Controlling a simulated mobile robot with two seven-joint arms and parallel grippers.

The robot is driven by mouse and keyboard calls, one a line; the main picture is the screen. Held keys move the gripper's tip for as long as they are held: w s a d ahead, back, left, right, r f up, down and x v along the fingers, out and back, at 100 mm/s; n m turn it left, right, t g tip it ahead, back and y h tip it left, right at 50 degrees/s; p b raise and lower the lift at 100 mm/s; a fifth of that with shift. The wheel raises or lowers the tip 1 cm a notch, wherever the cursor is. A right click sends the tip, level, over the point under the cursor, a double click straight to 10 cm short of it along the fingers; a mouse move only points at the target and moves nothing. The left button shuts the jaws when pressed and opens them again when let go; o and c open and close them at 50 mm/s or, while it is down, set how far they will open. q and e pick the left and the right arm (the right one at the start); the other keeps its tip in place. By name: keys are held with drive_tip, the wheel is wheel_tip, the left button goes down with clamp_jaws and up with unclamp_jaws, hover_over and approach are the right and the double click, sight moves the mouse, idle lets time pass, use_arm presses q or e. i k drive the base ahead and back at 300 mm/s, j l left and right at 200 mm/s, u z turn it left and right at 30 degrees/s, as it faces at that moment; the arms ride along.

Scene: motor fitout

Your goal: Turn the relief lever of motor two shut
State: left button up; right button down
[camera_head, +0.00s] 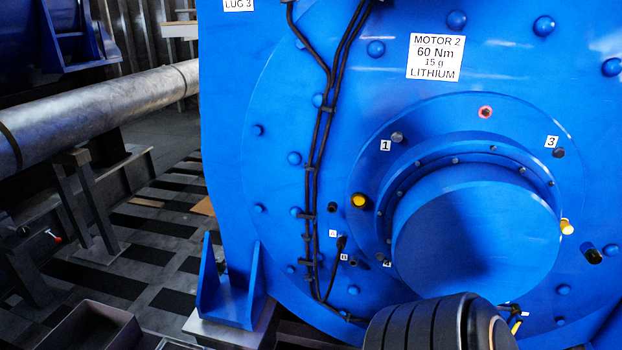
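Motor two (475,235) is a large blue housing with a round protruding hub, marked by a white label (434,57) reading "MOTOR 2, 60 Nm, 15 g, LITHIUM". I cannot say for sure which part is its relief lever. A small yellow part (517,325) shows low on the right, below the hub, partly hidden by a black ribbed shape at the bottom edge. A yellow-tipped fitting (359,200) sits left of the hub, and another yellow fitting (566,227) is at its right. Neither gripper can be made out in the view.
A black ribbed cylinder (440,325) covers the bottom centre; I cannot tell whether it is mine. Black cables (318,150) run down the motor face. A grey pipe (100,105) on stands lies at left. An open grey box (95,328) is at lower left. Chequered floor is between.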

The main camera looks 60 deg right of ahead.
sight(519, 320)
drive_tip(key=z, duration=3.55)
